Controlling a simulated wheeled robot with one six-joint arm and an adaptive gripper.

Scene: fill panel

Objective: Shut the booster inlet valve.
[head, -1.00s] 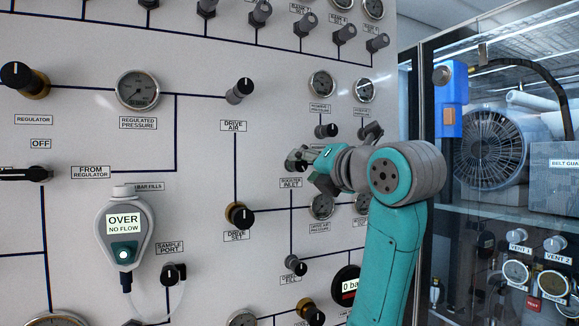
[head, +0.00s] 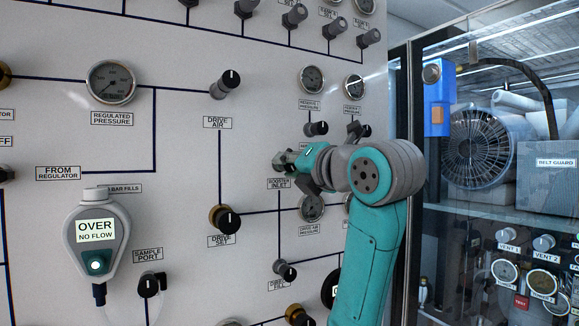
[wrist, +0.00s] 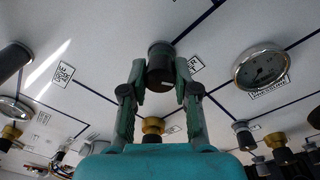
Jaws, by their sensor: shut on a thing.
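The booster inlet valve's dark round knob (wrist: 160,62) is between my two fingers in the wrist view, with a pale mark on its near face. My gripper (wrist: 161,78) is shut on it, one finger against each side. In the head view my gripper (head: 289,162) is at the panel just above the BOOSTER INLET label (head: 279,183), and its fingers hide most of the knob. I cannot read the knob's setting clearly.
The DRIVE SET knob (head: 226,219) is below left and the DRIVE AIR knob (head: 225,83) above left. A gauge (head: 311,207) is close below my wrist. A handheld meter (head: 97,235) reads OVER, NO FLOW. A glass-fronted cabinet (head: 500,210) is at right.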

